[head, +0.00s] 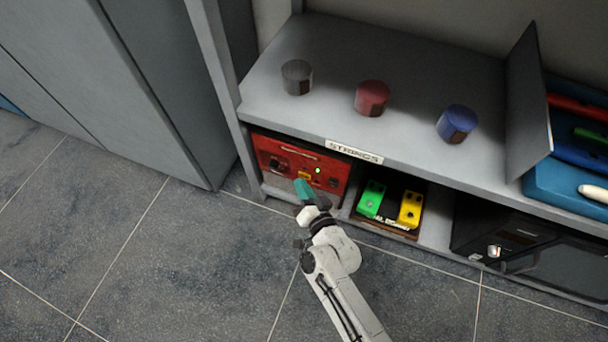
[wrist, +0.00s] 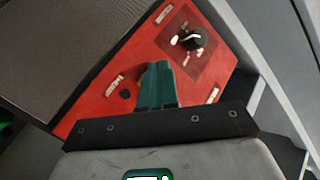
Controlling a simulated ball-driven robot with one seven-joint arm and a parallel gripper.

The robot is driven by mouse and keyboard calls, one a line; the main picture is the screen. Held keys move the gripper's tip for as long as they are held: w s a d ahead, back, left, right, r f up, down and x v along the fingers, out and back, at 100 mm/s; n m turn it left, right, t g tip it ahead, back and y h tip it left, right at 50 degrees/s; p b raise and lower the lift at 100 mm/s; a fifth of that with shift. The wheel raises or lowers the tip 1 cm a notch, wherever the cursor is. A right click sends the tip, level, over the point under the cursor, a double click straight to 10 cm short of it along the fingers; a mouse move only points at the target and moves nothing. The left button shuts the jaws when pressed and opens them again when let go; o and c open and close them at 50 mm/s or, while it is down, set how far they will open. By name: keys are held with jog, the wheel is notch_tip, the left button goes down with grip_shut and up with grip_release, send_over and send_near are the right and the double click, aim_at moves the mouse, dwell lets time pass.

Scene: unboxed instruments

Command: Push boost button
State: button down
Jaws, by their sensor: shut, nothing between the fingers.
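A red amplifier (head: 274,146) sits on the lower shelf at the left. The red panel (wrist: 112,78) fills much of the wrist view, with a black knob (wrist: 190,40) and small pale labels. I cannot tell which part is the boost button; the fingers hide part of the panel. My gripper (head: 302,188) has teal fingers, shut and empty, right in front of the panel's lower middle. The fingers also show in the wrist view (wrist: 156,84); contact cannot be told.
Green (head: 371,199) and yellow (head: 410,209) pedals stand right of the amplifier. A dark case (head: 500,240) lies further right. Grey, red and blue cylinders stand on the upper shelf (head: 335,95). A shelf post (head: 215,75) bounds the left. The floor in front is clear.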

jog(key=shift+s+a, duration=0.1)
jog(key=shift+s, duration=0.3)
jog(key=s+p, duration=0.1)
jog(key=s, duration=0.1)
jog(key=s+a+p, duration=0.1)
jog(key=p, duration=0.1)
jog(key=s+a+p, duration=0.1)
jog(key=s, duration=0.1)
jog(key=shift+s+p, duration=0.3)
jog(key=shift+p, duration=0.1)
dwell(2.1)
